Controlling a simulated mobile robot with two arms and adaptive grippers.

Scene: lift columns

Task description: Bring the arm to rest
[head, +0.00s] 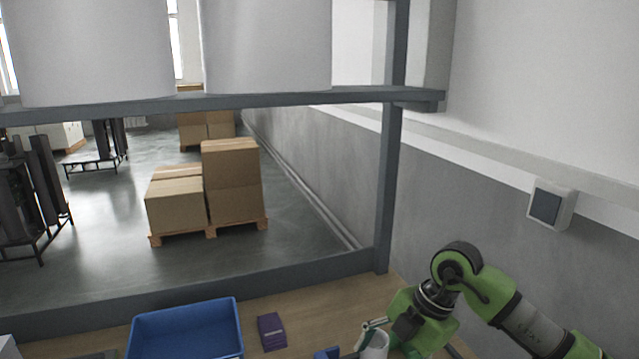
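My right arm comes in from the right, green with grey and black joints, bent over the wooden workbench (305,308). Its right gripper (372,335) points down and left at the bottom edge of the head view. A white rounded object (375,347) shows right at the fingers; its lower part is cut off, and I cannot tell whether the fingers hold it. My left arm and gripper are not in view.
A blue bin (186,330) stands on the bench at left, with a dark purple box (271,331) beside it. A small blue object (327,353) lies at the bottom edge. A grey shelf frame (390,185) rises behind. Stacked cartons (232,180) stand on the floor beyond.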

